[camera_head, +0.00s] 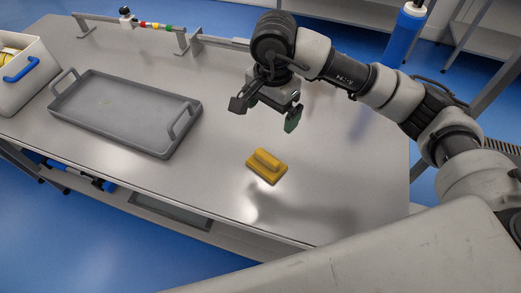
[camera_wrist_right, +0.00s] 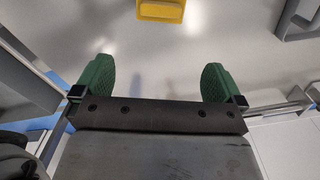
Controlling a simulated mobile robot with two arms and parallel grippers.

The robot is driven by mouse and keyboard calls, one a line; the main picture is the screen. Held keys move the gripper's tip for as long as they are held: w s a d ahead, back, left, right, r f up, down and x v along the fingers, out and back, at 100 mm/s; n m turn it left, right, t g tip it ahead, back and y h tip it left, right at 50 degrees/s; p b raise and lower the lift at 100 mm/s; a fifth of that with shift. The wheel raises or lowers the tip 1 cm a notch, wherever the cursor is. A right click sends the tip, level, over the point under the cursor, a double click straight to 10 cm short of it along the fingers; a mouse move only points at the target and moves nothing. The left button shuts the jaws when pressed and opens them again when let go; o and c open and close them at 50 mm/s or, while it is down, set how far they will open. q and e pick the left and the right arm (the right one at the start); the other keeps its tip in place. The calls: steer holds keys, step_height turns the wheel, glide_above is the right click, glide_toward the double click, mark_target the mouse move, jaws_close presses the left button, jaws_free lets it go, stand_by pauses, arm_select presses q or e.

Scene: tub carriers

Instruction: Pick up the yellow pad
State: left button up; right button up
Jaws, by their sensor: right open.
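The yellow pad (camera_head: 266,168) lies on the grey table (camera_head: 330,165), with a raised grip along its top. Part of it also shows at the top edge of the right wrist view (camera_wrist_right: 161,10). My right gripper (camera_head: 266,117) is above the table, behind the pad and apart from it. Its green fingertips stand wide apart in the right wrist view (camera_wrist_right: 158,85), with nothing between them. My left gripper is not in view.
A grey tray (camera_head: 120,138) with two raised handles stands on the left of the table. A white tub (camera_head: 28,90) with a blue handle is at the far left. A rail with coloured pieces (camera_head: 155,26) runs along the back. The table around the pad is clear.

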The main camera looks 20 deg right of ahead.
step_height(320, 180, down, 2)
steer(key=b, duration=0.6)
glide_toward(267, 156)
steer(key=shift+w+d+f, duration=0.15)
steer(key=shift+d+f, duration=0.05)
steer(key=shift+d, duration=0.1)
step_height(267, 156, down, 4)
steer(key=shift+f+p, duration=0.15)
steer(key=shift+p, duration=0.45)
steer(key=shift+f, duration=0.35)
steer(key=f, duration=0.1)
steer(key=f+p, duration=0.1)
steer(key=f, duration=0.1)
steer(key=f+p, duration=0.1)
steer(key=shift+s+a+f, duration=0.35)
steer(key=shift+f, duration=0.05)
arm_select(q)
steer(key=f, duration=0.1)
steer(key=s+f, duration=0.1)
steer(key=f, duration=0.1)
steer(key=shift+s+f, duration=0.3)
arm_select(e)
steer(key=shift+f, duration=0.25)
steer(key=c, duration=0.9)
